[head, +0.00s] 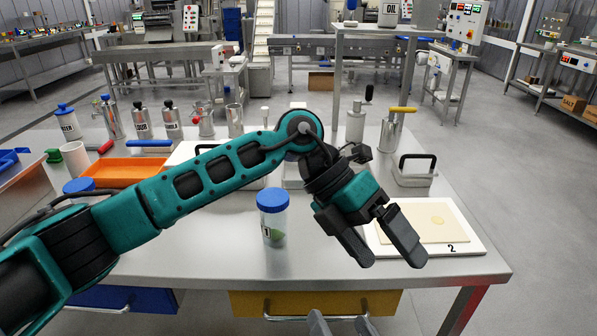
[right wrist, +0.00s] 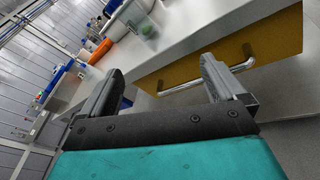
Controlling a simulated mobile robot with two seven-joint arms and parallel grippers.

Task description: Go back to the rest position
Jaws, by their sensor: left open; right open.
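My left arm reaches in from the left across the steel table (head: 330,270). My left gripper (head: 388,255) points down, open and empty, over the table's front part, just left of a white board (head: 470,236) marked 2. My right gripper (head: 342,322) shows only as fingertips at the bottom edge of the head view, in front of the yellow drawer (head: 300,302). In the right wrist view the right gripper (right wrist: 160,78) is open, with nothing between its fingers. The drawer and its handle (right wrist: 205,78) lie beyond it.
A blue-lidded jar (head: 273,225) stands left of my left gripper. Bottles, an orange tray (head: 125,173) and tools fill the table's back left.

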